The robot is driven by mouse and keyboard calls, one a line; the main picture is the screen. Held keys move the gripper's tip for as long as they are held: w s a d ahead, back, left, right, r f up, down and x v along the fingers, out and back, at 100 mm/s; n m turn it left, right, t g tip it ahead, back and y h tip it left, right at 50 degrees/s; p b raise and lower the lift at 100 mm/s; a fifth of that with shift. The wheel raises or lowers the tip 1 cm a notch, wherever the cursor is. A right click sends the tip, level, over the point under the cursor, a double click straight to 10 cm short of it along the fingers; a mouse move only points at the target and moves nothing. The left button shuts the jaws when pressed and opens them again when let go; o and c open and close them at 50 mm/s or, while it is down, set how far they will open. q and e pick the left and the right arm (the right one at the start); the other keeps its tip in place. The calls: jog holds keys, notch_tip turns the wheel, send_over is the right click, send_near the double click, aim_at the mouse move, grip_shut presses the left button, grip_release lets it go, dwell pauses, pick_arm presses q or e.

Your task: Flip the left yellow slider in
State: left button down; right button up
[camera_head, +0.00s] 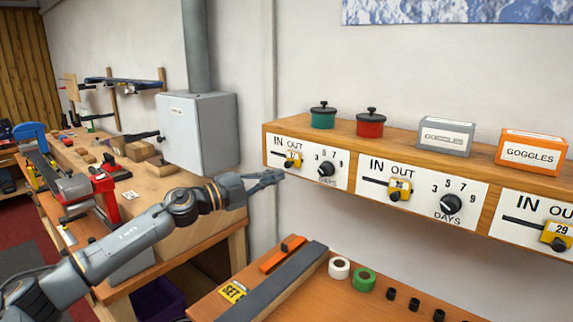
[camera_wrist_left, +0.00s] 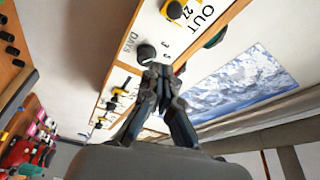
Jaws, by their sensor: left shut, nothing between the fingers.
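The left yellow slider (camera_head: 293,160) sits in the slot of the leftmost white panel (camera_head: 331,176), at the slot's right end, on the OUT side. In the left wrist view a yellow slider marked 27 (camera_wrist_left: 178,9) shows at the top edge beside the word OUT; it looks like the same one. My left gripper (camera_head: 281,175) is shut and empty. My right gripper is not in view.
Two more panels with yellow sliders (camera_head: 399,189) (camera_head: 557,235) continue right along the wooden shelf (camera_head: 480,178). Black dials (camera_head: 327,169) sit beside the sliders. Pots and boxes stand on top. Below is a bench with tape rolls (camera_head: 339,267). A grey box (camera_head: 199,130) stands at left.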

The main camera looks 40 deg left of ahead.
aim_at(290, 161)
pick_arm(q)
jog(key=p+x, duration=0.1)
jog(key=x, duration=0.1)
jog(key=p+x, duration=0.2)
jog(key=x, duration=0.1)
jog(key=p+x, duration=0.1)
jog(key=x, duration=0.2)
jog(key=shift+d+r+p, duration=0.1)
jog(key=shift+r+p, duration=0.2)
jog(key=shift+r, duration=0.1)
jog(key=a, duration=0.1)
jog(key=a+f, duration=0.1)
jog(key=a, duration=0.1)
jog(key=shift+a+f, duration=0.25)
jog(key=shift+f, duration=0.05)
jog(key=shift+a+f, duration=0.1)
jog(key=shift+a, duration=0.25)
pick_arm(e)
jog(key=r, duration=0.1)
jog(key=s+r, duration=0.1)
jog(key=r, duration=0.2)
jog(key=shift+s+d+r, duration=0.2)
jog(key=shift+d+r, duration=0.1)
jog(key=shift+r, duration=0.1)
pick_arm(q)
jog(key=shift+d, duration=0.1)
